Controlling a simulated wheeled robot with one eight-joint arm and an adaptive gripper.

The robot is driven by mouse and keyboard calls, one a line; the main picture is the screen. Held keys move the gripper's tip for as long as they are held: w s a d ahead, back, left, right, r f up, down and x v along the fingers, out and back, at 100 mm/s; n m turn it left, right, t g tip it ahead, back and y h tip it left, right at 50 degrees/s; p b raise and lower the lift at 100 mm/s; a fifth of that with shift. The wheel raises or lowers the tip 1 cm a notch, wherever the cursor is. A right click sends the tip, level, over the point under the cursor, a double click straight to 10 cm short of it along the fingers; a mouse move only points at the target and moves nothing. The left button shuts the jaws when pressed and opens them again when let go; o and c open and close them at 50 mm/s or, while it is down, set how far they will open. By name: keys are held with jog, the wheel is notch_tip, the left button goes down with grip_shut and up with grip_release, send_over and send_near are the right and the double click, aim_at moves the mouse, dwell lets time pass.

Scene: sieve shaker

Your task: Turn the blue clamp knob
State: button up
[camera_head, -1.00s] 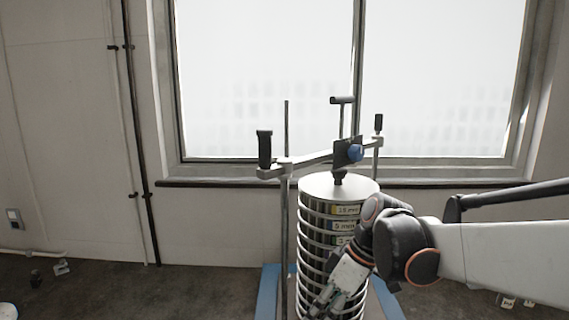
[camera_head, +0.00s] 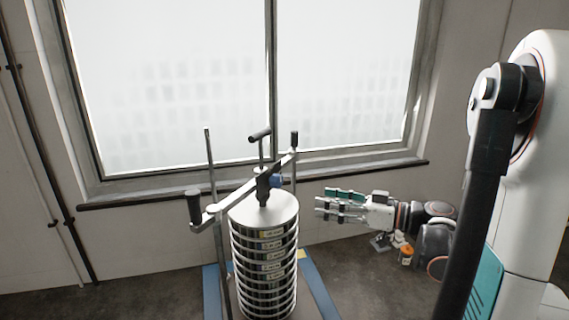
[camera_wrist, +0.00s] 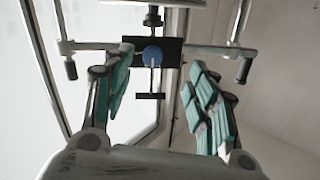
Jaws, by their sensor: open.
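The blue clamp knob (camera_head: 277,181) sits on the dark clamp block in the middle of the crossbar (camera_head: 240,192), above the sieve stack (camera_head: 264,250). In the wrist view the round blue knob (camera_wrist: 152,56) shows a pale line on its face and lies between my finger pads, farther off. My gripper (camera_head: 328,203) is to the right of the knob and a little lower in the head view, apart from it, with its fingers pointing left. In the wrist view my gripper (camera_wrist: 158,95) is open and empty, with teal pads on both sides.
A black T-handle (camera_head: 260,136) stands above the clamp block. Black-gripped handles stand at the bar's left end (camera_head: 194,208) and right end (camera_head: 295,139). A blue base frame (camera_head: 318,290) is on the floor. An orange container (camera_head: 406,255) and small items lie behind my wrist.

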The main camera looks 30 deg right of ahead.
aim_at(281, 182)
jog(key=shift+t, duration=0.5)
jog(key=x, duration=0.4)
jog(key=r+p+x, duration=0.1)
jog(key=x, duration=0.4)
jog(key=r+p+x, duration=0.1)
jog(key=x, duration=0.3)
jog(key=shift+w+d, duration=0.2)
jog(key=shift+w, duration=0.3)
jog(key=c, duration=1.1)
